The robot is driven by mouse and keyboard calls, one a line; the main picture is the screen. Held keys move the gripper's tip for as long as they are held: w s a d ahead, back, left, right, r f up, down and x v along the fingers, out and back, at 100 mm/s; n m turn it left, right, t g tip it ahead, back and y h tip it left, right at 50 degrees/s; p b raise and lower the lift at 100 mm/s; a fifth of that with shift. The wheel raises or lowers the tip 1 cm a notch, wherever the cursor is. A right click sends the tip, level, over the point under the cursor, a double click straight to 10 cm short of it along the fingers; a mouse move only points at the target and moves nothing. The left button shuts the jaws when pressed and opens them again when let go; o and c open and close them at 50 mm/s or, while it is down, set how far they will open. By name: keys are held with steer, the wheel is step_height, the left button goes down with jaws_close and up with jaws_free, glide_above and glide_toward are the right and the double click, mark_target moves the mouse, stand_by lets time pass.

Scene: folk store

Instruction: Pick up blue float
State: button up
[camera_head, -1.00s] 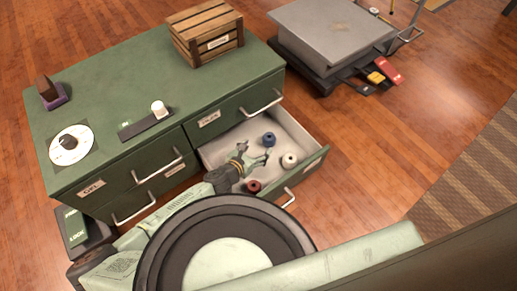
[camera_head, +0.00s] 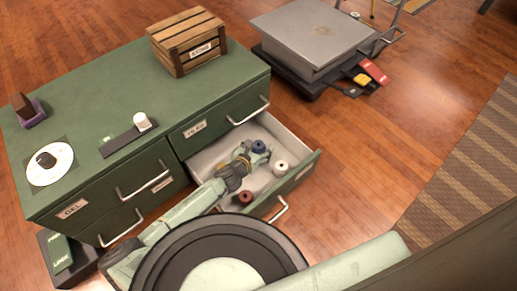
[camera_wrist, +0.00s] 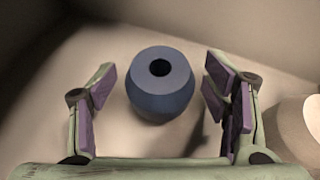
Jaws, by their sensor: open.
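The blue float (camera_head: 258,147) stands upright in the open drawer (camera_head: 310,160) of the green cabinet, towards the drawer's back corner. In the wrist view the blue float (camera_wrist: 160,88) shows a dark hole in its top and sits between my two spread fingers, with a gap on each side. My gripper (camera_wrist: 160,98) is open and empty. In the head view my gripper (camera_head: 251,157) is inside the drawer, right at the blue float and partly covering it.
A white float (camera_head: 281,167) stands close to the right of my gripper; part of it shows in the wrist view (camera_wrist: 298,132). A red float (camera_head: 245,196) stands near the drawer's front. The drawer walls surround them. A wooden crate (camera_head: 187,42) sits on the cabinet top (camera_head: 100,95).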

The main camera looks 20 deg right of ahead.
steer(key=c, duration=1.3)
steer(key=shift+o, duration=0.2)
steer(key=shift+r, duration=0.15)
